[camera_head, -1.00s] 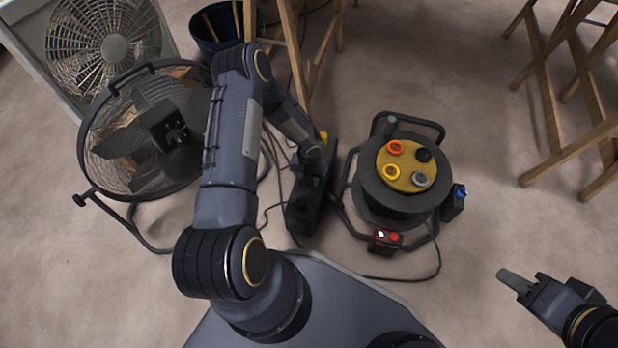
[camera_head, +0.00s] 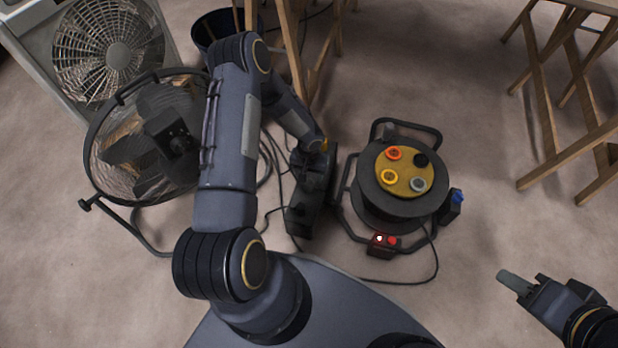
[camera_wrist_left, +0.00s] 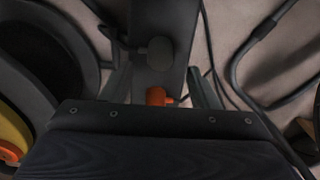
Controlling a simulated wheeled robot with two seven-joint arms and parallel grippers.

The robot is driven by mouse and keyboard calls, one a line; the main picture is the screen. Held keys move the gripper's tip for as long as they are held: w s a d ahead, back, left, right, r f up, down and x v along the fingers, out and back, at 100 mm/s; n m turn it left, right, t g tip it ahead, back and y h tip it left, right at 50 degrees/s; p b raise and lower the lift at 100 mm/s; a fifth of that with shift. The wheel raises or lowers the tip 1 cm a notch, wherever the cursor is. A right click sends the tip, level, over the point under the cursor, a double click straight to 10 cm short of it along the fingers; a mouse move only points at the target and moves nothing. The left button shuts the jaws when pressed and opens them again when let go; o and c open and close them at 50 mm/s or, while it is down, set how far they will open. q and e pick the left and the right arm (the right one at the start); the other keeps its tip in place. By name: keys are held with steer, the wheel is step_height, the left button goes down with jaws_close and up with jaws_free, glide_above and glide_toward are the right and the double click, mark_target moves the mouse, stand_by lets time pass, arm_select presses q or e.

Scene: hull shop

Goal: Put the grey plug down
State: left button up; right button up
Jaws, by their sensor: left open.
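A dark grey, rounded plug (camera_wrist_left: 157,53) shows in the left wrist view against a long dark block (camera_wrist_left: 160,18). An orange plug (camera_wrist_left: 157,97) is just below it in that view. The open fingers of my left gripper (camera_wrist_left: 160,75) stand apart on either side of the block, with the grey plug between their lines and not visibly gripped. In the head view my left gripper (camera_head: 314,180) is low over the dark block (camera_head: 299,221), left of the cable reel; the grey plug is hidden there. My right gripper (camera_head: 525,287) is at the lower right, away from the block; its jaw gap is unclear.
The cable reel (camera_head: 372,205), with coloured sockets on its yellow top, stands right of the block. A round fan (camera_head: 140,165) and a box fan (camera_head: 105,50) are at left. Wooden trestles (camera_head: 545,95) stand behind. Cables lie around the block.

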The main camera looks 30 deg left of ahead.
arm_select(q)
step_height(320, 180, up, 7)
steer(key=p, duration=0.2)
step_height(320, 180, up, 10)
glide_above(309, 182)
steer(key=a, duration=0.2)
steer(key=s+r+t, duration=0.1)
steer(key=s+r, duration=0.1)
steer(key=r, duration=0.5)
steer(key=s+r+t, duration=0.1)
steer(key=s+r, duration=0.2)
steer(key=r, duration=0.5)
steer(key=s+d+r+t+h, duration=0.1)
steer(key=s+d+r, duration=0.2)
steer(key=s, duration=0.2)
steer(key=s+d+r+t+h, duration=0.1)
steer(key=s+d+r, duration=0.2)
steer(key=s, duration=0.3)
steer(key=s+d+r+m+t+h, duration=0.1)
steer(key=s+d+r, duration=0.2)
steer(key=s+r, duration=0.2)
steer(key=shift+s+d+t+h, duration=0.2)
steer(key=shift+s+t+h, duration=0.15)
steer(key=shift+s, duration=0.25)
steer(key=shift+r, duration=0.1)
